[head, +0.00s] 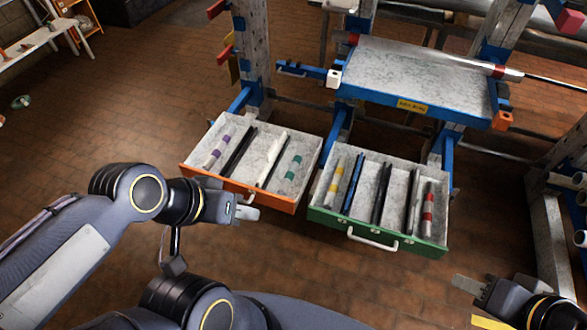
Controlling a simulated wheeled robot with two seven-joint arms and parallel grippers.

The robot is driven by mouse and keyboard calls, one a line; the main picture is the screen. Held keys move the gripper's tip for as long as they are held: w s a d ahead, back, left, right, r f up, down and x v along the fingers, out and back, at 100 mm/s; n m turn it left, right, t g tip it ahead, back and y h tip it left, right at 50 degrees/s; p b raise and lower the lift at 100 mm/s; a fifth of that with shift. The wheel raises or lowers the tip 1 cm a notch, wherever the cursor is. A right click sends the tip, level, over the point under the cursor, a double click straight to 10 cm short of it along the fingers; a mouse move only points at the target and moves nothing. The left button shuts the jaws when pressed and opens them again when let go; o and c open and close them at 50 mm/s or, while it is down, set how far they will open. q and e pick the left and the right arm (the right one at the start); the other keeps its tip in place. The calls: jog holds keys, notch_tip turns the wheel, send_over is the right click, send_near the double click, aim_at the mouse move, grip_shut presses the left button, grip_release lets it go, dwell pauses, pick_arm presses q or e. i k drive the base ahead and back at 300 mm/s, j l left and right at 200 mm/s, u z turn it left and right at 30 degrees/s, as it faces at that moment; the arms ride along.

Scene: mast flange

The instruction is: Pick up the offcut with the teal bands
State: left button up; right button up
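The offcut with the teal bands (292,167) lies at the right end of the open orange-fronted drawer (278,204). It is a pale, short bar with two teal bands, close to the drawer's right wall. My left gripper (248,213) is in front of this drawer's orange face, below and left of the offcut, and appears empty. Its finger gap is not clear. My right gripper (470,287) is at the lower right, apart from both drawers. Its fingers are partly hidden, and I cannot tell its opening.
The orange drawer also holds a purple-banded offcut (216,148), a dark bar (239,149) and a white piece (271,160). An open green-fronted drawer (400,242) with several bars stands to the right. A blue-framed shelf (415,83) is above it.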

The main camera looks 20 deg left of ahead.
aim_at(284, 188)
jog(key=i+u, duration=0.1)
jog(key=u, duration=1.4)
jog(key=i+l+u, duration=0.1)
jog(key=i+l, duration=0.2)
jog(key=i, duration=0.25)
jog(key=i+l, duration=0.35)
jog(key=i, duration=0.2)
jog(key=u, duration=0.05)
